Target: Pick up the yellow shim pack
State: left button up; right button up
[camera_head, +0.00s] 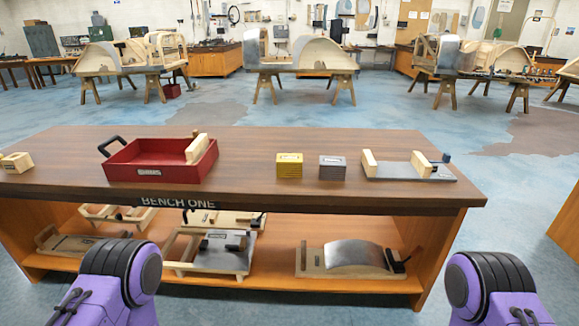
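The yellow shim pack (289,166) is a small yellow block with a label on its front. It sits upright on the brown bench top (250,150), right of the middle of the bench. A similar grey block (332,168) stands just to its right, with a narrow gap between them. Purple and black parts of my two arms show at the bottom left and bottom right, below and in front of the bench. Neither gripper is in the picture. Nothing touches or covers the yellow shim pack.
A red tray (160,172) with a black handle and a wooden block stands left on the bench. A metal plate fixture (410,172) with wooden blocks lies right. A small wooden block (16,163) is at the far left. The shelf below (270,277) holds several jigs.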

aim_at(288, 165)
jog(key=u, duration=1.6)
jog(key=i, duration=0.95)
jog(key=z, duration=2.5)
